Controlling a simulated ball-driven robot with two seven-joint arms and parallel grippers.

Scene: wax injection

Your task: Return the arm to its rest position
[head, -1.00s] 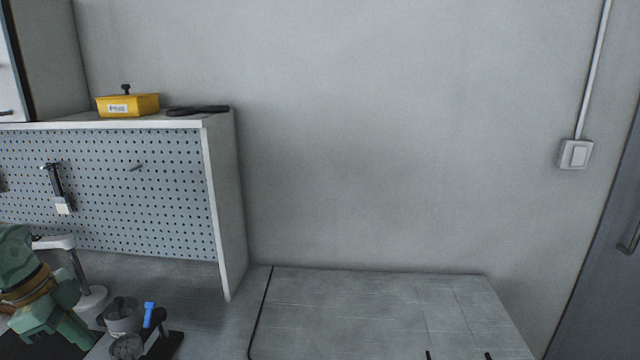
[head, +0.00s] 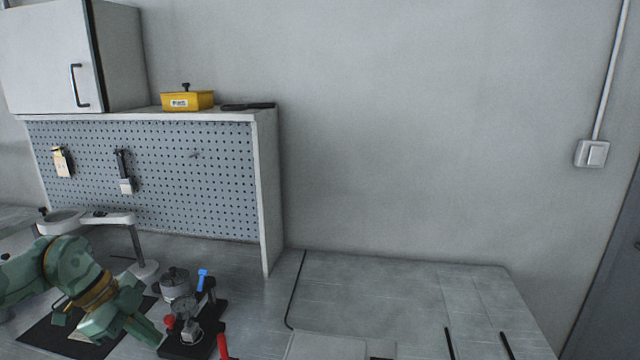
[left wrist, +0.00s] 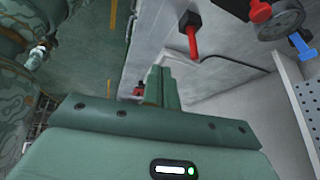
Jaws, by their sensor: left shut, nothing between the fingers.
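My left arm comes in from the left in the head view. Its green left gripper (head: 152,334) is low at the left, beside the wax injection machine (head: 188,330). The fingers are shut with nothing between them. The shut fingers also show in the left wrist view (left wrist: 155,86), with open floor and the bench side beyond them. The machine has a metal pot (head: 175,284), a blue lever (head: 203,279) and a dark base. My right gripper is in neither view.
A white round-armed stand (head: 145,268) is behind my left arm. The pegboard (head: 190,180) carries hanging tools, with a yellow box (head: 187,101) on the shelf above. A red handle (head: 222,346) shows at the bottom edge. The bench (head: 400,290) is mostly clear at the right.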

